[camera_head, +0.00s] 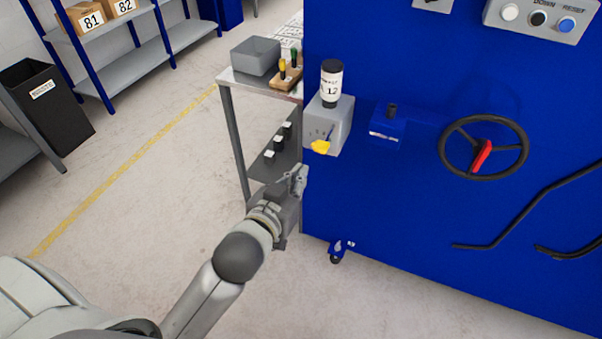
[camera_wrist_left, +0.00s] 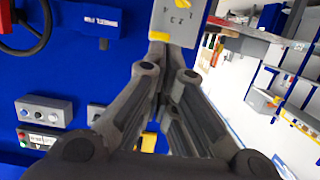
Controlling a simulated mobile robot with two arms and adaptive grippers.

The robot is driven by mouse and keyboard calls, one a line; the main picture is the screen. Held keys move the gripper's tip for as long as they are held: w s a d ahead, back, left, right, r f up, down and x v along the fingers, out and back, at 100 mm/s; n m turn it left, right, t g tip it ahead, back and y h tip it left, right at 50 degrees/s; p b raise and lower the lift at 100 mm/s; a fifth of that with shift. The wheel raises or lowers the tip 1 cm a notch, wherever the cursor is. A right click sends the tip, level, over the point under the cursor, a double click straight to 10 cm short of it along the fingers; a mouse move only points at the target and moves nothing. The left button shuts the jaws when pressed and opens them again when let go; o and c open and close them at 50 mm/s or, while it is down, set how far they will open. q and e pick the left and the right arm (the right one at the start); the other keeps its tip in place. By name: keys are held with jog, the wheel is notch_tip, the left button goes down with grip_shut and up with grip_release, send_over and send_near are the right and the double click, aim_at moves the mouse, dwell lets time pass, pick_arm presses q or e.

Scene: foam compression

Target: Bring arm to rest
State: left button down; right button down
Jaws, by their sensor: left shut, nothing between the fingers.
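My left gripper (camera_head: 298,180) shows in the head view at the left edge of the blue machine (camera_head: 400,220), below a grey box with a yellow knob (camera_head: 320,147). In the left wrist view my left gripper (camera_wrist_left: 160,45) has its fingers together with nothing between them. The grey box (camera_wrist_left: 182,18) appears just beyond the fingertips there; I cannot tell the exact gap. My left arm reaches in from the lower left. My right gripper is not in view.
A black handwheel (camera_head: 483,147) sits on the machine front. A metal cart (camera_head: 232,78) with a grey bin (camera_head: 255,56) stands left of the machine. The floor (camera_head: 150,190) at left is clear up to a black waste bin (camera_head: 50,105).

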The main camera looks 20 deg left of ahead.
pick_arm(q)
jog(key=shift+f, duration=0.1)
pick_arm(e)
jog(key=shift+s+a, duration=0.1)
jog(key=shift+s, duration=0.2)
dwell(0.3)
pick_arm(q)
notch_tip(320, 180, down, 22)
jog(key=m+g, duration=0.1)
jog(key=g, duration=0.3)
jog(key=s+a+f+g, duration=0.15)
jog(key=s+f, duration=0.25)
jog(key=f, duration=0.4)
jog(key=s+f+g, duration=0.2)
jog(key=s+f, duration=0.3)
jog(key=f, duration=0.4)
jog(key=s+a+f+g, duration=0.1)
jog(key=s+f+g, duration=0.1)
jog(key=s+f, duration=0.4)
jog(key=s+a+f+g, duration=0.1)
jog(key=s+f, duration=0.6)
jog(key=s, duration=0.7)
jog(key=s+a+f+m+g, duration=0.1)
jog(key=s+a+f+g, duration=0.1)
jog(key=s+f, duration=0.4)
jog(key=s+g, duration=0.1)
jog(key=s, duration=0.4)
jog(key=shift+f+g+y, duration=0.3)
jog(key=shift+f+g, duration=0.05)
